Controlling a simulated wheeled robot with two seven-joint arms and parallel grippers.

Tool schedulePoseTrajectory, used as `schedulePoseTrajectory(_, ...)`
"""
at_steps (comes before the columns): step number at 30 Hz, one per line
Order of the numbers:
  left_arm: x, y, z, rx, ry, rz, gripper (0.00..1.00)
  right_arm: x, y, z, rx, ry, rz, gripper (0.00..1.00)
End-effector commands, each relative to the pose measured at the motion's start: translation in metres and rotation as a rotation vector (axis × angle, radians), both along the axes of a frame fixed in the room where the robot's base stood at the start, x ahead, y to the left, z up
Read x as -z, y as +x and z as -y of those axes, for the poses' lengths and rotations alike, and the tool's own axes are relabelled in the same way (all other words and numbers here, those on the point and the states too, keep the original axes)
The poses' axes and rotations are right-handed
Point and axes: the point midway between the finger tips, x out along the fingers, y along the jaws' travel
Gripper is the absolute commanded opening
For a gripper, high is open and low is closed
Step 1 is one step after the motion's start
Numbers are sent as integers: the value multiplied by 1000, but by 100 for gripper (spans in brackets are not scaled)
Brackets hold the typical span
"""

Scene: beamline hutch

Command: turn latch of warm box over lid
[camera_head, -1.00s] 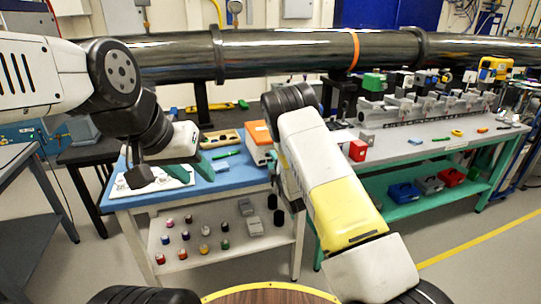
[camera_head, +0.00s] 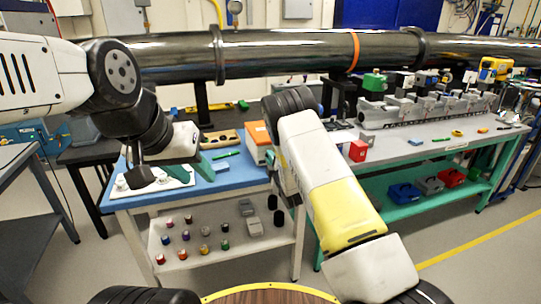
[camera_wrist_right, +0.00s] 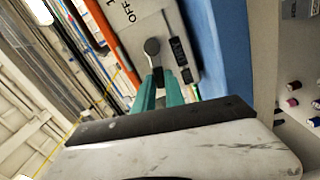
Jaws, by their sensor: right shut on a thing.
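The warm box (camera_head: 258,143) is a pale box with an orange lid on the blue bench top. It stands just left of my right arm, which hides part of it. In the right wrist view the pale box face (camera_wrist_right: 132,22) carries the lettering "OFF", with the orange edge beside it. A grey latch (camera_wrist_right: 152,47) with a rounded end sits on that face. My right gripper's teal fingers (camera_wrist_right: 160,92) are closed around the latch's lower part. My left gripper (camera_head: 211,167) has teal fingers that look apart and empty, above the blue bench, left of the box.
The blue bench (camera_head: 143,197) holds a white plate with knobs (camera_head: 160,180) and a wooden block with holes (camera_head: 221,139). Several small coloured pots stand on its lower shelf (camera_head: 215,262). A long dark pipe (camera_head: 290,52) runs behind. A grey-topped bench (camera_head: 430,145) is on the right.

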Motion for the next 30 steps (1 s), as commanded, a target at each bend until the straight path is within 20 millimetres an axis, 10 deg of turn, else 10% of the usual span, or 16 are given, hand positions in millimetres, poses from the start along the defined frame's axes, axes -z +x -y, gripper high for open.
schedulePoseTrajectory(30,0,0,0,0,0,0,36,-30,6,20,3,717,-231,0)
